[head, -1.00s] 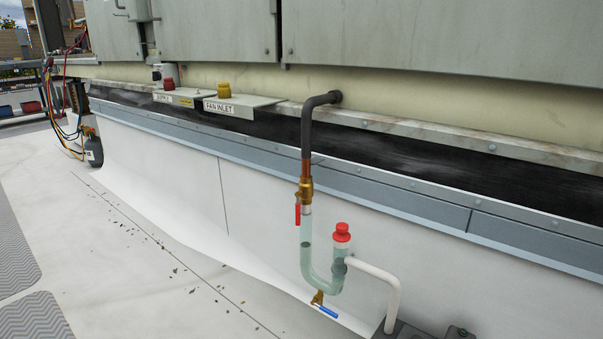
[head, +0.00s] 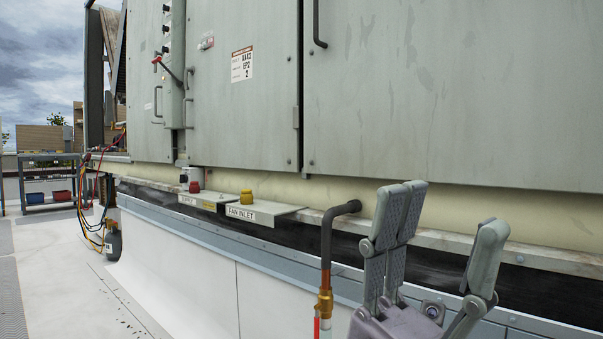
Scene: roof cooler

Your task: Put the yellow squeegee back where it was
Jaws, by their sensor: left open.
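No yellow squeegee shows in the head view. My left gripper (head: 445,210) is at the lower right, its grey padded fingers pointing up and spread apart. It is open, with nothing between the fingers. It stands in front of the unit's lower ledge and dark gap, hiding part of both. My right gripper is not in view.
A large grey-green cabinet (head: 400,100) fills the back. A shelf labelled FAN INLET (head: 262,212) carries a yellow cap (head: 246,197). A dark bent pipe (head: 327,240) with a brass valve (head: 325,300) stands left of my gripper.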

